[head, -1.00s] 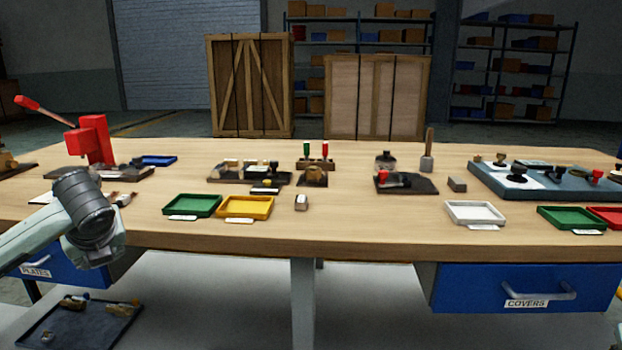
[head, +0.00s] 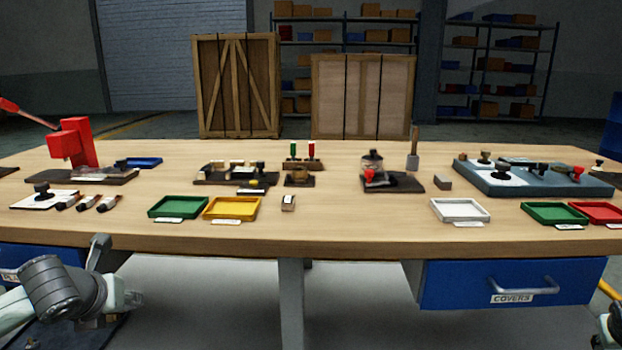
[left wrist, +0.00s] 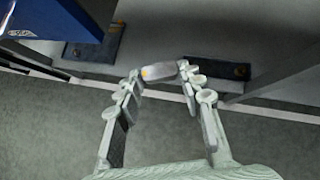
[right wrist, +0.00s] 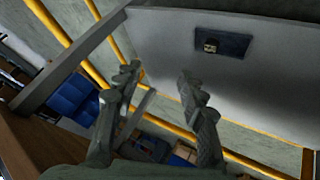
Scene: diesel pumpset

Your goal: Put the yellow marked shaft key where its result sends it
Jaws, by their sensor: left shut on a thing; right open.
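My left gripper (left wrist: 157,72) is shut on a pale, bar-like piece with a yellow mark, the shaft key (left wrist: 158,71), in the left wrist view. In the head view my left arm is low at the left, in front of the table edge; the key cannot be made out there. My right gripper (right wrist: 160,78) is open and empty in the right wrist view; only a bit of that arm shows at the head view's lower right corner. Labelled trays stand along the table front: green (head: 178,207), yellow (head: 231,208), white (head: 460,210), another green (head: 553,214) and red (head: 598,212).
A dark rack (head: 205,181) with small parts, a red press (head: 76,145), a dark board (head: 408,183) and a blue-grey fixture plate (head: 535,187) stand behind the trays. A blue COVERS drawer (head: 460,290) hangs below. The tabletop between the yellow and white trays is mostly clear.

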